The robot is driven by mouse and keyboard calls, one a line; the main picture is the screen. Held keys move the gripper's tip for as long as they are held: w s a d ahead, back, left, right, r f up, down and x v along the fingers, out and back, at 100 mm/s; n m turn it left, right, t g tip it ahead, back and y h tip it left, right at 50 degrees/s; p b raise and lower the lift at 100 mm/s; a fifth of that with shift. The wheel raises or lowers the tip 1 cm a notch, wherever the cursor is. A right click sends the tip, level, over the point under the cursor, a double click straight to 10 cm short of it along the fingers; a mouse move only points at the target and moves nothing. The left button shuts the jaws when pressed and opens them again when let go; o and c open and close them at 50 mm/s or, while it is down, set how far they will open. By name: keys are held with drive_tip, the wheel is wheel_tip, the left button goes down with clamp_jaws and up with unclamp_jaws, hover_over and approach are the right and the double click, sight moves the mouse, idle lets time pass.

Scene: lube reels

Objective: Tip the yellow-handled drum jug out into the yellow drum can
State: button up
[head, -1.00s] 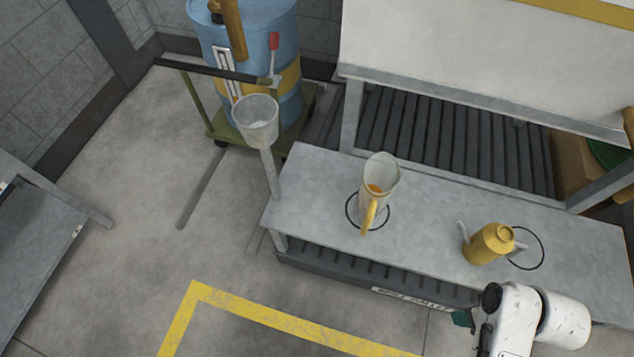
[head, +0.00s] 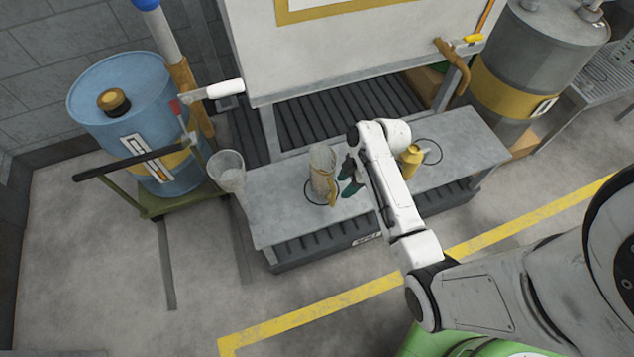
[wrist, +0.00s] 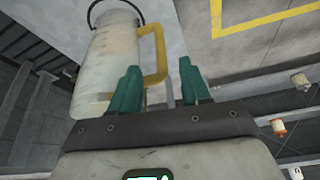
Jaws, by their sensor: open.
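The drum jug (head: 322,172) is a pale, translucent jug with a yellow handle (head: 333,190). It stands upright in a black ring on the grey bench. In the wrist view the jug (wrist: 108,62) is close, with its handle (wrist: 158,55) just beyond my fingertips. The yellow drum can (head: 411,162) stands farther right on the bench, partly hidden by my arm. My gripper (head: 349,176) is open with dark green fingers, right of the jug beside its handle. In the wrist view my gripper (wrist: 160,85) is empty, and the handle is not clearly between the fingers.
The grey bench (head: 275,225) has a black ring (head: 428,141) near the can. A clear cup (head: 227,170) is at its left end. A blue drum (head: 125,90) on a green trolley stands left, a grey-yellow drum (head: 515,80) right. The front floor is clear.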

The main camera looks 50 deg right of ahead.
sight(325, 181)
drive_tip(key=b+x, duration=0.1)
drive_tip(key=x, duration=0.6)
drive_tip(key=shift+f, duration=0.35)
clamp_jaws()
drive_tip(key=shift+r, duration=0.1)
